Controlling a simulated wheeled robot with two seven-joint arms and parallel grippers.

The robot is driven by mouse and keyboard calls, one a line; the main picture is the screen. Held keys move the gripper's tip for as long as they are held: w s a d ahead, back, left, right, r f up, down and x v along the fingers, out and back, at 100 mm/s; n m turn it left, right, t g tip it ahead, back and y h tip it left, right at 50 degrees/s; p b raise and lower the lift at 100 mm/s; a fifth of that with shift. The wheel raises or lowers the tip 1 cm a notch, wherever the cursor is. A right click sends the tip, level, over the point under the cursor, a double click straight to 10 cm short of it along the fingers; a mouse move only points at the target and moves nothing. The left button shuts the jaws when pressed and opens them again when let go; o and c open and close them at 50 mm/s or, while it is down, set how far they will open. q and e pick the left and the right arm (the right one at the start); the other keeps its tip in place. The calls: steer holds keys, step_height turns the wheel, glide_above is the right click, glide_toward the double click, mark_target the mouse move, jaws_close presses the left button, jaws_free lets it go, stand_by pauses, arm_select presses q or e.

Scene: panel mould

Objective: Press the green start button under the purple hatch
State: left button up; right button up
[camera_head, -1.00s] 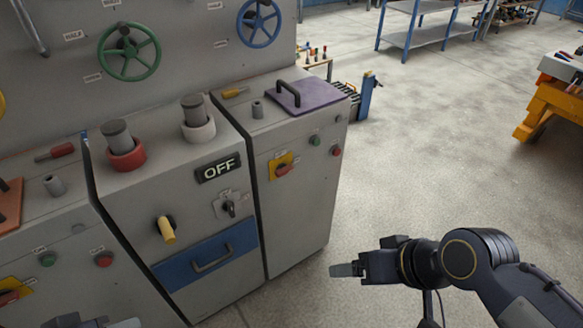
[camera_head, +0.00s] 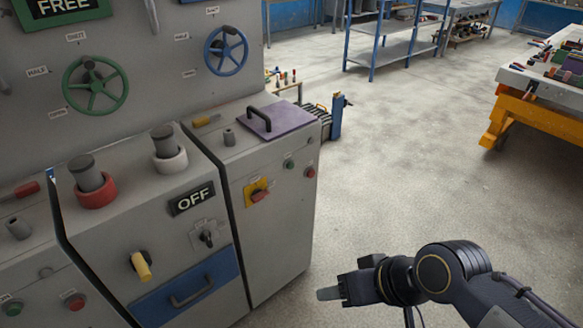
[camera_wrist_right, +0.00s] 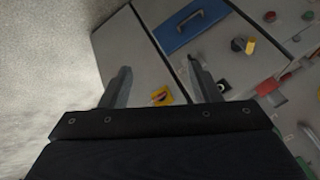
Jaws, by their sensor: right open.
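The purple hatch (camera_head: 278,119) with a dark handle lies shut on top of the right-hand grey cabinet. The green button (camera_head: 289,164) is on that cabinet's front face, just below the hatch. My right gripper (camera_head: 328,293) is in free space, low and to the right of the cabinet, apart from the button. In the right wrist view my right gripper (camera_wrist_right: 163,82) shows two spread fingers with nothing between them. The green button cannot be made out in that view. My left gripper is not in view.
A red button (camera_head: 310,172) sits right of the green one. A yellow plate with a red switch (camera_head: 258,192) is to the left. The middle cabinet has an OFF sign (camera_head: 192,198) and a blue drawer (camera_head: 184,288).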

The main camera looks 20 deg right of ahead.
jaws_close()
stand_by(1.4)
